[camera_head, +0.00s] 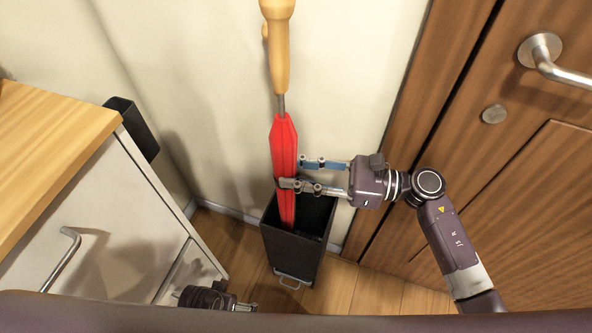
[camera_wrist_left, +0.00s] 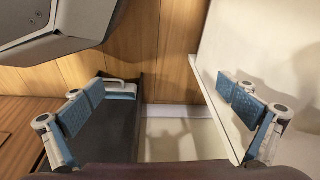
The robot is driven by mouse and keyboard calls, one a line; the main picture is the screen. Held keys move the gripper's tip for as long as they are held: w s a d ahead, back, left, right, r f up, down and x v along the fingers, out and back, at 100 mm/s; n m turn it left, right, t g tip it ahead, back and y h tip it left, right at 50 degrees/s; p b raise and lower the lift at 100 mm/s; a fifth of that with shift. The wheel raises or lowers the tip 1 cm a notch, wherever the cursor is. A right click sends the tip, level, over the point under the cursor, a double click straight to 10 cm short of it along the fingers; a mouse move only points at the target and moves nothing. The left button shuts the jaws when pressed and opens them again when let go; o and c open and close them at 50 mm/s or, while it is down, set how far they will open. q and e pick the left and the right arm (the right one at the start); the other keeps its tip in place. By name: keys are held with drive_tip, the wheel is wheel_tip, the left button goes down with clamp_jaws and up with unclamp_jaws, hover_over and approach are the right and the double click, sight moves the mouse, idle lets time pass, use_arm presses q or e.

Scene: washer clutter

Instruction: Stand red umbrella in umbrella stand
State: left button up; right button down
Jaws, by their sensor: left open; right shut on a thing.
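The red umbrella (camera_head: 283,150) is upright in the head view, with its wooden handle (camera_head: 278,55) at the top. Its lower end is inside the mouth of the black umbrella stand (camera_head: 289,256), which stands on the floor against the wall. My right gripper (camera_head: 290,174) comes in from the right and is shut on the umbrella's red canopy, just above the stand's rim. My left gripper (camera_head: 250,306) is low at the bottom edge, mostly hidden. In the left wrist view its fingers (camera_wrist_left: 178,112) are wide apart and empty, and the dark stand (camera_wrist_left: 115,128) shows behind the left finger.
A white cabinet (camera_head: 105,235) with a wooden top (camera_head: 45,150) stands on the left, with a dark box (camera_head: 132,128) at its far side. A wooden door (camera_head: 500,190) with a metal handle (camera_head: 555,65) is on the right. Some wooden floor (camera_head: 365,292) is free beside the stand.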

use_arm(q)
drive_tip(key=shift+w+d+r+b, duration=0.1)
drive_tip(key=shift+w+r+b, duration=0.15)
drive_tip(key=shift+r, duration=0.5)
drive_tip(key=shift+w+a+r+b, duration=0.15)
drive_tip(key=shift+w+r, duration=0.15)
drive_tip(key=shift+r, duration=0.4)
drive_tip(key=shift+w+d+r+b, duration=0.2)
drive_tip(key=shift+w+r, duration=0.1)
drive_tip(key=shift+r, duration=0.45)
use_arm(e)
drive_tip(key=shift+f, duration=0.55)
drive_tip(key=c, duration=1.5)
unclamp_jaws()
drive_tip(key=shift+c, duration=0.2)
drive_tip(key=shift+o, duration=0.5)
drive_tip(key=shift+f, duration=0.15)
drive_tip(key=s+d, duration=0.1)
drive_tip(key=d, duration=1.1)
drive_tip(key=shift+s+r, duration=0.2)
drive_tip(key=shift+s, duration=0.05)
